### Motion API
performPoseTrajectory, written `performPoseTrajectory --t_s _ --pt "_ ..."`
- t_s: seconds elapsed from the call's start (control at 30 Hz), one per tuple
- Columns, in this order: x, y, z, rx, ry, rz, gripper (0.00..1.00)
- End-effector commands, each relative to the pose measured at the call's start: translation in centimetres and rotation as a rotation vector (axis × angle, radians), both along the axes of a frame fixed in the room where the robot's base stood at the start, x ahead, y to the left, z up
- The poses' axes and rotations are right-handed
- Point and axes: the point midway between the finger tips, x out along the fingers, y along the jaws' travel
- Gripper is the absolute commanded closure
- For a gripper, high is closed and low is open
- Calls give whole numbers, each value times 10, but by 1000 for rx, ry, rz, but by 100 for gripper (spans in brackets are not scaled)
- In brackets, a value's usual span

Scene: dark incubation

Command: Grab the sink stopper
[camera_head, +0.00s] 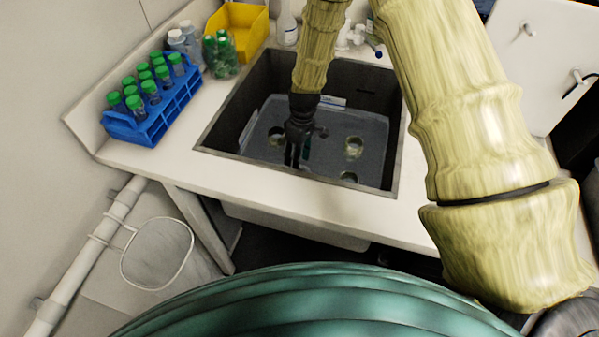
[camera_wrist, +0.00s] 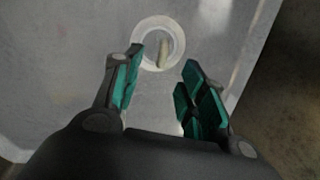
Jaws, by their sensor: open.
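In the wrist view, a pale round ring with a short beige upright piece in it, apparently the sink stopper (camera_wrist: 164,52), lies on the grey surface ahead of my fingertips. My gripper (camera_wrist: 162,70) is open, with the stopper showing just beyond and between its teal-padded fingers. In the head view, my gripper (camera_head: 296,156) reaches down into the dark sink (camera_head: 232,111). Several round shapes show on the sink's grey bottom, and I cannot tell which is the stopper there. Nothing is between the fingers; whether they touch the bottom cannot be told.
A blue rack (camera_head: 150,125) of green-capped tubes stands left of the sink. A jar of green caps (camera_head: 221,58), a yellow bin (camera_head: 243,27) and white bottles are behind it. The faucet (camera_head: 357,36) is at the back. The sink walls surround my gripper.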

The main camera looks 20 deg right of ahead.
Motion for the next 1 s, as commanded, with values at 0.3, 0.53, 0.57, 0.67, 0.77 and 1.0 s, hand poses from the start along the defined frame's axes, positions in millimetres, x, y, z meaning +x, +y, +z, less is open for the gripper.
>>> performPoseTrajectory --t_s 0.3,0.53,0.57,0.67,0.77,1.0 --pt "-5 -1 -31 0 2 0 59" --pt "-5 1 -46 0 0 0 59" --pt "-5 1 -47 0 0 0 59" --pt "-5 1 -48 0 0 0 59" --pt "-5 1 -48 0 0 0 59" --pt "-5 2 -48 0 0 0 93"
